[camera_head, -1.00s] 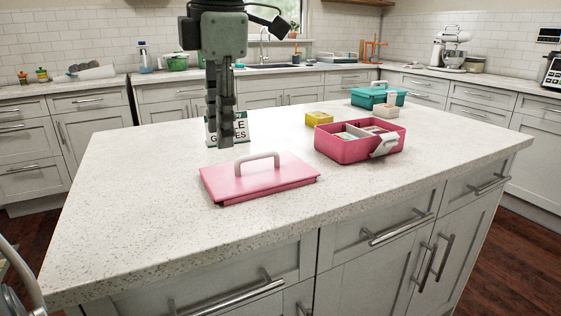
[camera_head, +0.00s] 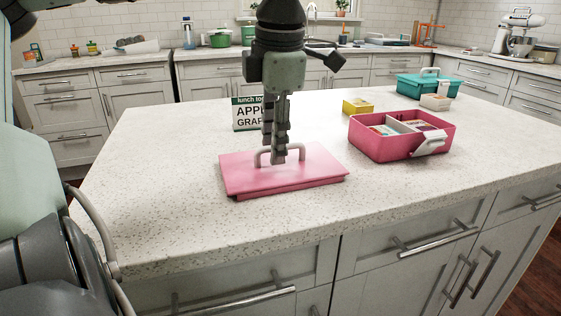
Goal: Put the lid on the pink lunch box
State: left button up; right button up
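The pink lid (camera_head: 240,175) lies flat on the island counter, with its pale handle (camera_head: 297,150) standing up. My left gripper (camera_head: 274,158) points straight down at the left part of the handle, its fingertips close to the lid. The fingers overlap in this view, so I cannot tell whether they are apart or closed on the handle. The pink lunch box (camera_head: 372,145) stands open to the right and behind the lid, with divided compartments holding items and a white latch flap (camera_head: 430,144) at its front. My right gripper is not in view.
A lunch sign (camera_head: 247,114) stands behind the gripper. A yellow box (camera_head: 357,106), a small cream box (camera_head: 435,102) and a teal lunch box (camera_head: 420,88) stand behind the pink box. The counter (camera_head: 170,215) is clear at left and front.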

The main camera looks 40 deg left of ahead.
pick_arm(q)
jog(key=shift+f, duration=0.15)
grip_shut()
dwell(0.4)
